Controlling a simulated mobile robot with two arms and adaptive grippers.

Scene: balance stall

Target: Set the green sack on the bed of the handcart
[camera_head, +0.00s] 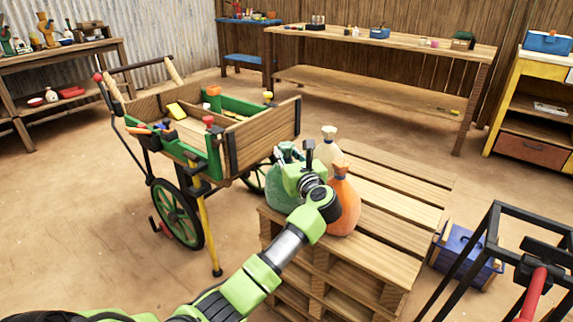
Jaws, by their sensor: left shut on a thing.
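The green sack (282,191) stands at the left end of the wooden pallet stack, partly hidden behind my left gripper and wrist. My left gripper (287,160) is at the top of the green sack and shut on it. The handcart (258,139) stands to the left of the pallets, with wooden sides, green rails and green spoked wheels. Its bed (193,131) is partly in view and holds a yellow item (176,110) and other small things. My right gripper is not in view.
An orange sack (344,203) stands close beside the green one, and a cream sack (327,153) stands behind. The pallet stack (398,205) has bare slats to the right. A blue box (462,256) and a black frame (487,245) are at the right. Open floor lies left of the cart.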

